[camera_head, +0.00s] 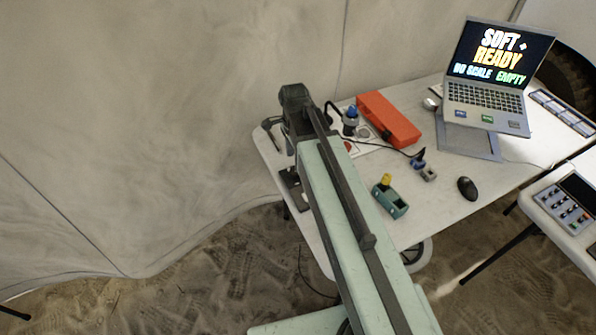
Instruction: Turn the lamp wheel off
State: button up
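No lamp wheel can be made out for certain. A small blue-and-grey device (350,119) with a dark curved piece beside it stands near the back left of the table (455,205). A teal box (392,203) with a yellow knob-like top (385,180) sits nearer the table's front edge. My pale green arm reaches up and left across the left end of the table, ending in a dark joint. My gripper's fingers cannot be made out. Dark shapes (291,186) beside the arm are too unclear to name.
A red-orange case (388,118), a small grey-and-blue item (424,168) with a cable and a black mouse (467,188) lie on the table. An open laptop (488,95) stands at the back right. A control panel (570,204) sits on another table at right. Fabric wall rises behind.

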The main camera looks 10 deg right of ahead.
aim_at(295, 173)
notch_tip(295, 173, down, 6)
jog(key=b, duration=0.4)
jog(key=shift+r+b, duration=0.1)
jog(key=shift+b, duration=0.2)
jog(key=shift+r, duration=0.1)
grip_shut()
jog(key=shift+d, duration=0.25)
jog(key=shift+a, duration=0.15)
jog(key=shift+n, duration=0.3)
